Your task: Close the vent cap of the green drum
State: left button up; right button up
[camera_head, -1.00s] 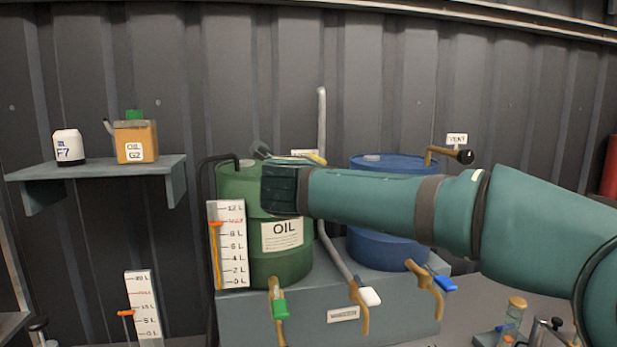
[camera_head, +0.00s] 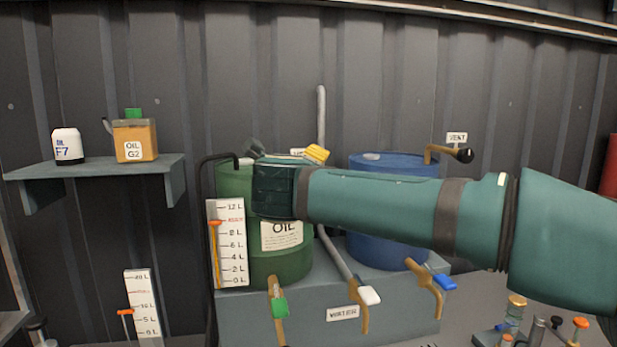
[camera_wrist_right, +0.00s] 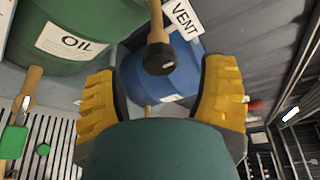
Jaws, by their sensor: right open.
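The green drum (camera_head: 285,262), labelled OIL, stands left of centre, its upper part covered by my right arm. My right gripper (camera_head: 317,154) is over the drum's right top edge; only some yellow finger shows there. In the right wrist view, both yellow fingers of the right gripper (camera_wrist_right: 160,95) are wide apart and empty. A black vent cap (camera_wrist_right: 160,59) on a tan pipe (camera_wrist_right: 156,20) shows ahead, between and beyond the fingertips, by a VENT sign (camera_wrist_right: 182,17). The green drum (camera_wrist_right: 80,30) is at upper left there. The pipe's base is out of view. My left gripper is not in view.
A blue drum (camera_head: 380,246) with its own tan vent pipe and black cap (camera_head: 465,156) stands to the right. A grey pipe (camera_head: 321,115) rises behind the gripper. Taps with green, white and blue handles stick out below. A shelf (camera_head: 95,167) with containers is at left.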

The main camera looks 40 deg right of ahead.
jog(key=v, duration=0.8)
jog(key=shift+s+a, duration=0.3)
